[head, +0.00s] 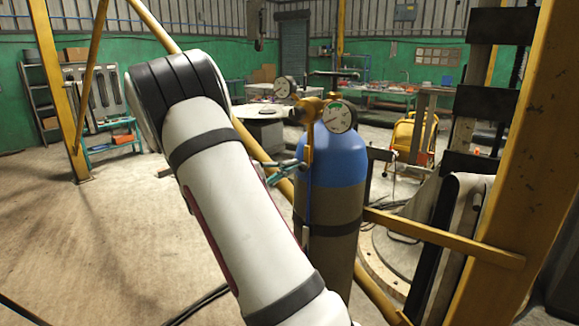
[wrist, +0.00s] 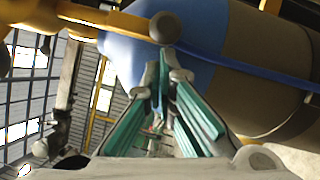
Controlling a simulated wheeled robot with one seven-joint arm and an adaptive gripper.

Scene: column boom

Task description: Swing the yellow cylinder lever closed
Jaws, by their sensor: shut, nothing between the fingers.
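The gas cylinder (head: 342,172) stands upright with a blue top and a brown body; it lies across the upper right of the wrist view (wrist: 240,60). The yellow lever (head: 308,142) hangs down from the brass valve, along the cylinder's left side. In the wrist view the lever (wrist: 115,17) ends in a rounded tip just above my fingertips. My gripper (head: 301,166) has teal finger pads and is shut and empty, beside the lever's lower part. Its fingertips (wrist: 163,60) meet close to the lever tip; I cannot tell whether they touch it.
A pressure gauge (head: 339,117) sits on the valve, with a second gauge (head: 284,87) to its left. A blue strip (head: 308,203) runs down the cylinder's side. Yellow beams (head: 440,238) cross beside and behind the cylinder. The floor (head: 80,240) at left is mostly clear.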

